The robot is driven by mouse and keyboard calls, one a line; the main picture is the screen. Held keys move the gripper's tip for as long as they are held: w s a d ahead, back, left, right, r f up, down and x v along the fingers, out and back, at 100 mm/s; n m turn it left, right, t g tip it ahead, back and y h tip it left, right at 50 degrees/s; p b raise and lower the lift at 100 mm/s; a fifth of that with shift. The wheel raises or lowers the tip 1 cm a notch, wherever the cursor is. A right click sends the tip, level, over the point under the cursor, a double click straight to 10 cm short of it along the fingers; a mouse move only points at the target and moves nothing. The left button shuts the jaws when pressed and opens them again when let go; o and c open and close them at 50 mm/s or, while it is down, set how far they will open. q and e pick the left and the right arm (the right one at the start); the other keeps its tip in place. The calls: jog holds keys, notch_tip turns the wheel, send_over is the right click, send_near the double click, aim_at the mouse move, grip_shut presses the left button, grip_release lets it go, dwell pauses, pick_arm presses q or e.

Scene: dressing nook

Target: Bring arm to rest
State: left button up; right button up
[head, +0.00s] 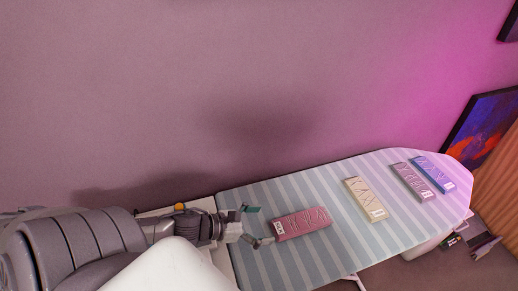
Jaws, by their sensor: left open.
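My left gripper (258,226) comes in from the left in the head view. Its two fingers are apart and nothing is between them. It is over the left end of the striped ironing board (320,258), just left of a dark pink flat box (301,223). I cannot tell whether a finger touches that box. My right gripper is out of view.
A cream box (365,199), a mauve box (412,182) and a blue box (433,174) lie farther right on the board. A pink wall (200,90) stands behind. A colourful picture (482,130) is at the right. Dark items (484,246) lie below the board's right end.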

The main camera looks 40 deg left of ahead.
pick_arm(q)
jog(key=shift+s+a+r, duration=0.25)
jog(key=shift+s, duration=0.15)
dwell(0.3)
